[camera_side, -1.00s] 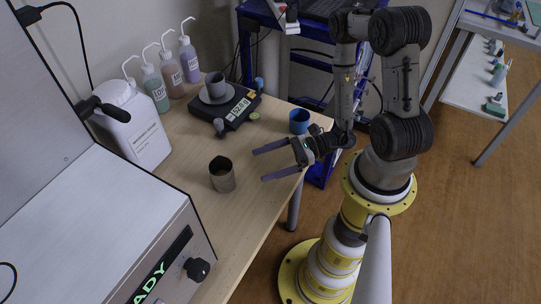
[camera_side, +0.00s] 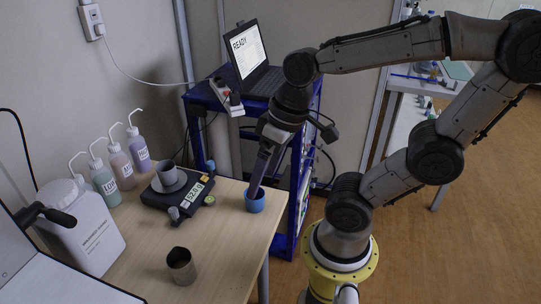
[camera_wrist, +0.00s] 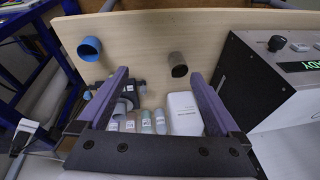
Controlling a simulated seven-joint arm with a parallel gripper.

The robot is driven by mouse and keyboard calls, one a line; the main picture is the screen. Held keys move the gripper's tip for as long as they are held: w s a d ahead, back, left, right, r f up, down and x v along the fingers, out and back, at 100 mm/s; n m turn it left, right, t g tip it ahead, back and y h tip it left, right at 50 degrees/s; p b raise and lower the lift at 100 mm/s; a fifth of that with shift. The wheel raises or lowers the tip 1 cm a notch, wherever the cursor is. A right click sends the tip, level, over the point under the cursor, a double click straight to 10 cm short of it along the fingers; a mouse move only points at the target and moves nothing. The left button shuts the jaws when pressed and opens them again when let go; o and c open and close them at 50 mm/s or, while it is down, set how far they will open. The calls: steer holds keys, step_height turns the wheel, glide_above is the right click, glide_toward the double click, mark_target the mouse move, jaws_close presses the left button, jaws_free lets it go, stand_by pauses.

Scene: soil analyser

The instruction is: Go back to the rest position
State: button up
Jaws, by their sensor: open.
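My gripper (camera_side: 257,184) hangs from the raised arm, with its long purple-grey fingers pointing downward. In the side view the fingers overlap the blue cup (camera_side: 255,204), near the table's right edge. In the wrist view my gripper (camera_wrist: 158,78) has its fingers wide apart with nothing held between them. There the blue cup (camera_wrist: 90,47) lies outside the left finger, apart from it. A dark metal cup (camera_side: 181,266) stands on the table; it also shows in the wrist view (camera_wrist: 178,65).
A black scale (camera_side: 178,196) carries a grey dish and cup. Several wash bottles (camera_side: 105,183) and a white canister (camera_side: 85,235) stand at the left. The analyser (camera_wrist: 270,75) shows in the wrist view. A blue cart (camera_side: 303,170) with a laptop (camera_side: 250,60) stands behind the arm.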

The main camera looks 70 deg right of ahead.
steer(key=r, duration=0.1)
steer(key=d+r+n+t+h, duration=0.1)
steer(key=r+t, duration=0.1)
steer(key=shift+s+d+r, duration=0.15)
steer(key=shift+s+d, duration=0.15)
steer(key=shift+s, duration=0.05)
stand_by(1.0)
